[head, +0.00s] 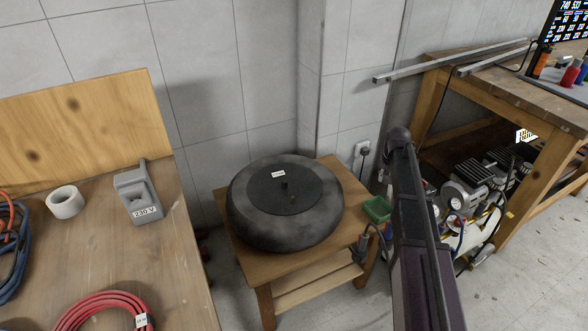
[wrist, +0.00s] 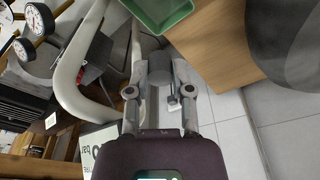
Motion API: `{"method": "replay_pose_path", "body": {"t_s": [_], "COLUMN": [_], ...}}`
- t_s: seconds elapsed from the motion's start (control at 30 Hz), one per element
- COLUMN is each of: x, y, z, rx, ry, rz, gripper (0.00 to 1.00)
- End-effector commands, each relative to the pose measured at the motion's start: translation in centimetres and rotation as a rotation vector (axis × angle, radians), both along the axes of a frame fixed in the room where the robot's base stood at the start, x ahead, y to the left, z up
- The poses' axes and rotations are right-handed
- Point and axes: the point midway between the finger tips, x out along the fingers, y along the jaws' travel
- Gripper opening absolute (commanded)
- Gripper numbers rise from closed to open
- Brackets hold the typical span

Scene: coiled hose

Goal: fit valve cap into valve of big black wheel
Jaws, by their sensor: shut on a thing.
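The big black wheel (head: 250,218) lies flat on a small wooden stool, with a dark hub plate and a small upright valve (head: 286,187) near its middle. In the wrist view the wheel (wrist: 285,40) is a dark curve at the upper right; its valve is out of that view. In the head view my gripper (head: 361,242) shows small at the stool's right edge. The valve cap between its fingertips is too small to make out.
A green tray (head: 377,210) is at the stool's right corner, close to my gripper. The wooden stool (head: 330,262) stands near the wall. A workbench at left holds tape (head: 65,202), a grey box (head: 138,195) and a red hose (head: 105,310). A compressor (head: 468,195) stands at right.

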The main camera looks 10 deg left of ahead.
Motion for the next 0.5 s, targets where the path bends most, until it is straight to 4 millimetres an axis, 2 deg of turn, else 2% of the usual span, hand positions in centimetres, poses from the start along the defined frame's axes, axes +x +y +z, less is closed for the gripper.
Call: {"method": "replay_pose_path", "body": {"t_s": [0.03,0.5], "x": [0.0,0.0], "y": [0.0,-0.2], "z": [1.2,7.1], "rx": [0.000,0.000], "ry": [0.000,0.000], "rz": [0.000,-0.002], "gripper": [0.00,0.00]}}
